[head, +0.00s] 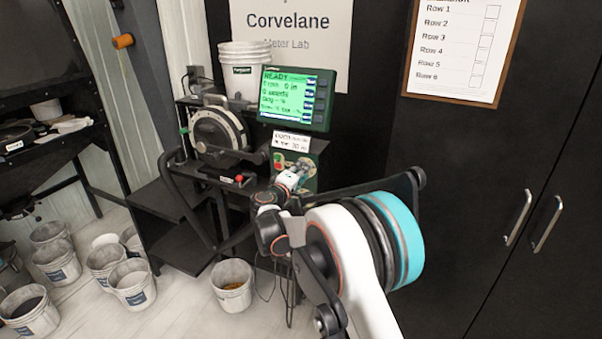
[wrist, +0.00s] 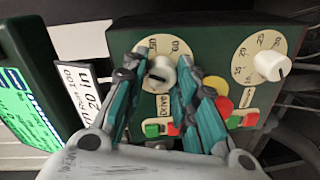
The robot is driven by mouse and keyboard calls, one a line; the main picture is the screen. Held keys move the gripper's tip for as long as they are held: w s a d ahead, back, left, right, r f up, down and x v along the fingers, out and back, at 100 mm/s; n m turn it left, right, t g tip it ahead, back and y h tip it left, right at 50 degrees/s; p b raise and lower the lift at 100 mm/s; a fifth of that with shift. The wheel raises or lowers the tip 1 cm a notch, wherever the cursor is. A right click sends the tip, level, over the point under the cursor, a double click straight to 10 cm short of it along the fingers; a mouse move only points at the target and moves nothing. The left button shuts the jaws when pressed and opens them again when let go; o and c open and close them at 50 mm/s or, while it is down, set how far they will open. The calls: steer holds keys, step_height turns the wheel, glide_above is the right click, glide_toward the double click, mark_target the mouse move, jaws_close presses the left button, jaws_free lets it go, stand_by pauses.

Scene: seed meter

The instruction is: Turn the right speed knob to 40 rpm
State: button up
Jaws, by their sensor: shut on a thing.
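In the wrist view, a dark green control box (wrist: 215,45) carries two white knobs on cream dials. My gripper (wrist: 160,66) is shut on the left knob (wrist: 163,75), one finger on each side. Its dial (wrist: 161,45) shows 50 and 60; the fingers hide other marks, so its exact setting cannot be read. The right knob (wrist: 273,64) stands free; its dial shows 15, 20 and 25. A label reading "Drive" lies below the held knob. In the head view, my gripper (head: 289,182) is at the box front (head: 308,171), mostly hiding the knobs.
A green lit screen (head: 297,97) stands above the box and shows "READY". A seed meter wheel (head: 216,130) is to its left. Buckets (head: 231,285) stand on the floor.

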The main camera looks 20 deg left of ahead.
steer(key=shift+f, duration=0.1)
steer(key=o, duration=1)
steer(key=shift+o, duration=0.2)
steer(key=s, duration=1.2)
steer(key=shift+a+r, duration=0.35)
steer(key=shift+r, duration=0.1)
steer(key=shift+w, duration=0.1)
